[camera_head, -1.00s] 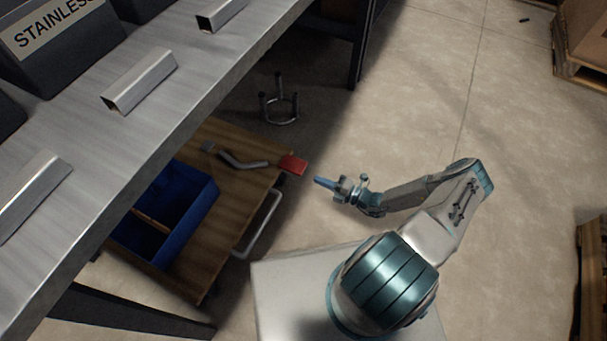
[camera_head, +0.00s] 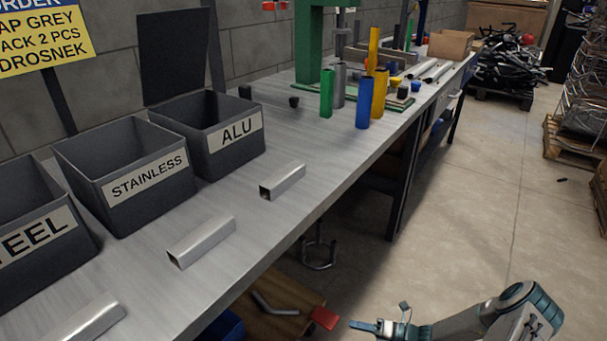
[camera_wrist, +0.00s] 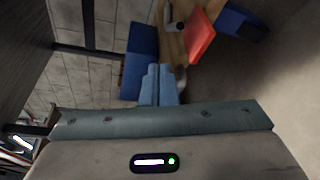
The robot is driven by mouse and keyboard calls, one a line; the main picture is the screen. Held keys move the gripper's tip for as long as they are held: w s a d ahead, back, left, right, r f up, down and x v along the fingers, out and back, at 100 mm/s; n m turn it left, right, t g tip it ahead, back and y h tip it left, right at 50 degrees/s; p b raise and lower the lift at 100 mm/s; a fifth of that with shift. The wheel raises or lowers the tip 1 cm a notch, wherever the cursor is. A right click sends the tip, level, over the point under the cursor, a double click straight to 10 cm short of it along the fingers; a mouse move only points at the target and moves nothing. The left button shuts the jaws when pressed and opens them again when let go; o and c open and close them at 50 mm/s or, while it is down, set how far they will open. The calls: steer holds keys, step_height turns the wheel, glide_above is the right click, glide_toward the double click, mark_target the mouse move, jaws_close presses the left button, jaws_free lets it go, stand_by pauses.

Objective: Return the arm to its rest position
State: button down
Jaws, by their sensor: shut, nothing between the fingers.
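My gripper (camera_head: 364,326) is low at the bottom of the head view, over the floor to the right of the workbench. Its blue fingers are shut with nothing between them. In the wrist view the fingers (camera_wrist: 158,84) lie side by side. The arm is bent, with its elbow at the lower right of the head view. The red piece (camera_head: 324,318) lies just left of the fingertips, apart from them; it also shows in the wrist view (camera_wrist: 200,38).
The workbench (camera_head: 300,222) holds dark bins (camera_head: 217,134), square metal tubes and coloured tubes. Under it are a wooden cart (camera_head: 280,324) with a bent grey pipe, and a blue bin (camera_head: 226,326). Open floor (camera_head: 470,210) lies right of the bench.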

steer(key=s+r+n+g+h+p, duration=0.25)
steer(key=r+n+p, duration=0.35)
steer(key=r, duration=0.8)
steer(key=s+a+r+n+g+h+p, duration=0.1)
steer(key=r+n+g+h+p, duration=0.25)
steer(key=r+n, duration=0.75)
steer(key=s+r+n+g+h+p, duration=0.1)
steer(key=r+n+g+h+p, duration=0.25)
steer(key=r, duration=1.25)
steer(key=s+r+n+t+h+p, duration=0.2)
steer(key=s+r+n+p, duration=0.3)
steer(key=r, duration=0.6)
steer(key=s+r+n+t+h+p, duration=0.2)
steer(key=s+r+n+p, duration=0.3)
steer(key=r, duration=0.6)
steer(key=s+a+r+n+t+h+p, duration=0.1)
steer(key=s+r+n+p, duration=0.4)
steer(key=r, duration=0.6)
steer(key=shift+t+h+p, duration=0.45)
steer(key=shift+t+p, duration=0.25)
steer(key=shift+t, duration=0.15)
steer(key=shift+w, duration=0.1)
